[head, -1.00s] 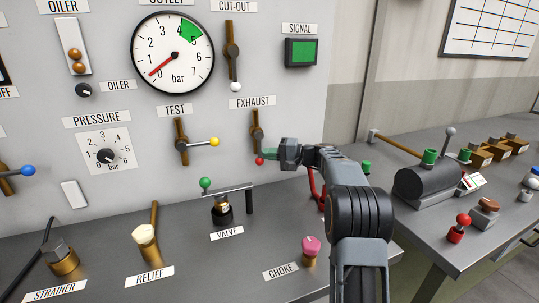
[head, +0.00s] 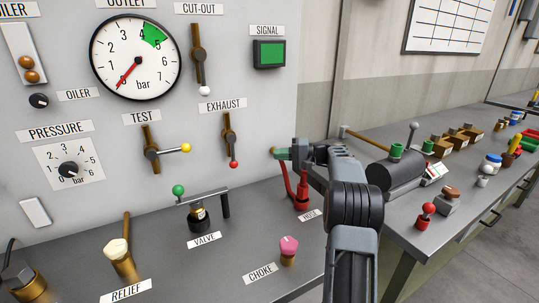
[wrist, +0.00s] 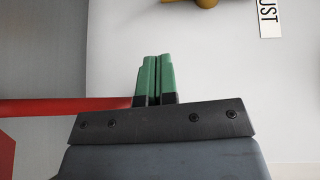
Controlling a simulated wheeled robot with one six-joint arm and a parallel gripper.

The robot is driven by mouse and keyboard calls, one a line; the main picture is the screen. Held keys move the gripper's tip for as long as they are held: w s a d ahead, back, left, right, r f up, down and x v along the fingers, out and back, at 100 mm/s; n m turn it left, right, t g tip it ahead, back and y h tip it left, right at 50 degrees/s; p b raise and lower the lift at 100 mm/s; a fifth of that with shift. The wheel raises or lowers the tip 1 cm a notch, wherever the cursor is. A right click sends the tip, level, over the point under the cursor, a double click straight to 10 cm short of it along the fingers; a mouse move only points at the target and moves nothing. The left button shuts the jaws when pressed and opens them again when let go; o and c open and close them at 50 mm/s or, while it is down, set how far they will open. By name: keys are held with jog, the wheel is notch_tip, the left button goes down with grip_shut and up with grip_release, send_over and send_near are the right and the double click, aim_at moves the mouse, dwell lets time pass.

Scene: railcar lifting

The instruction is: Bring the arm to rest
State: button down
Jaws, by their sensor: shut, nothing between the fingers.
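My gripper (head: 281,153) has green fingers and points left in the head view, in front of the panel's right edge, to the right of the exhaust lever (head: 230,140). In the wrist view my gripper (wrist: 154,78) has its green fingers together with nothing held. The exhaust lever hangs downward with its red knob low, apart from the fingers. Part of its brass body shows at the top of the wrist view (wrist: 205,3). A red part (wrist: 65,110) shows left of the fingers there.
A red stand (head: 302,190) on the bench lies just below my gripper. The valve (head: 200,215), pink choke knob (head: 289,244) and relief knob (head: 118,252) stand on the bench. A side bench (head: 400,220) at right holds a black cylinder (head: 395,176) and several small parts.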

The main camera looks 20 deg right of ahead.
jog(key=shift+s+d, duration=0.2)
jog(key=shift+d, duration=0.2)
jog(key=s+a+r+g+h+p, duration=0.1)
jog(key=s+a+g+h+p, duration=0.15)
jog(key=s+a, duration=0.35)
jog(key=s+a+r+g+h+p, duration=0.1)
jog(key=s+a+g+h+p, duration=0.15)
jog(key=a, duration=0.55)
jog(key=s+a+f+n+h+p, duration=0.1)
jog(key=s+h, duration=0.4)
jog(key=s, duration=0.6)
jog(key=s+a+f+n+h+p, duration=0.1)
jog(key=s+f+n+h+p, duration=0.2)
jog(key=s, duration=0.8)
jog(key=shift+a+f+n+h, duration=0.4)
jog(key=shift+n+h, duration=0.3)
jog(key=shift+h, duration=0.3)
jog(key=c, duration=1.8)
grip_release()
jog(key=shift+c, duration=0.2)
